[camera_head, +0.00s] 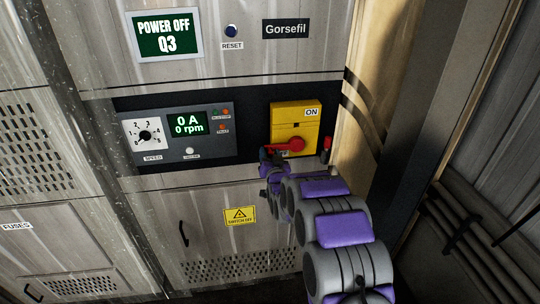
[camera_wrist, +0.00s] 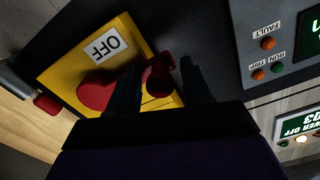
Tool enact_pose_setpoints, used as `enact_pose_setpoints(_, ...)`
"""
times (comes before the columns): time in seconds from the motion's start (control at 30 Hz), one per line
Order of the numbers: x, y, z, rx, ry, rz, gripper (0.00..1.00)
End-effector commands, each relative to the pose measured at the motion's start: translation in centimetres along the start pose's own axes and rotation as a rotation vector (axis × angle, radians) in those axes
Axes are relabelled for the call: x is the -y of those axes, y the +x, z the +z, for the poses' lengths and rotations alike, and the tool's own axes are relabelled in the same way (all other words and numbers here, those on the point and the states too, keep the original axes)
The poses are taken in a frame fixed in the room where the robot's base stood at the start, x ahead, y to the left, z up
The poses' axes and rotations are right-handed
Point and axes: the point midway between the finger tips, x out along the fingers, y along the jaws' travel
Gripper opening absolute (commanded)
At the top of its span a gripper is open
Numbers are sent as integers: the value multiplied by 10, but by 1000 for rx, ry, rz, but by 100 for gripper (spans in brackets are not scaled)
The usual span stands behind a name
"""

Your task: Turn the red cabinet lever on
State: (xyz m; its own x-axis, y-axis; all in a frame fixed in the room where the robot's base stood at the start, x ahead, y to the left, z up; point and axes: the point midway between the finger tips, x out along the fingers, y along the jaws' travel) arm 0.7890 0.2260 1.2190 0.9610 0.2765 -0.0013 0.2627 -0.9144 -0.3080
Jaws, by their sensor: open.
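The red lever (camera_head: 292,145) sits on a yellow switch box (camera_head: 283,112) on the cabinet front. In the head view it points left from its round hub, roughly level. An ON label (camera_head: 312,112) is at the box's upper right; an OFF label (camera_wrist: 105,46) shows upside down in the wrist view. My gripper (camera_head: 267,157) is open at the lever's left end. In the wrist view the lever's end (camera_wrist: 159,76) lies between the two fingers of my gripper (camera_wrist: 160,75), with one finger crossing in front of the lever. I cannot tell whether they touch.
A small red handle (camera_head: 326,146) sticks out right of the box. Left is a control panel (camera_head: 180,133) with a dial and a display reading 0 A, 0 rpm. A screen (camera_head: 165,34) above reads POWER OFF Q3. A wooden side wall (camera_head: 362,100) stands close on the right.

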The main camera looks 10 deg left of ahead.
Motion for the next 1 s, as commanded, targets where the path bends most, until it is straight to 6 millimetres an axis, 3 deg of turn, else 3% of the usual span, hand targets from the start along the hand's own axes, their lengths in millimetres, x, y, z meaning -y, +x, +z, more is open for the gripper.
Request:
enact_pose_setpoints(0.27,0,1,0,0,0,0,49)
enact_pose_setpoints(0.77,0,0,0,0,0,0,1)
enact_pose_setpoints(1.0,0,0,0,0,0,0,0)
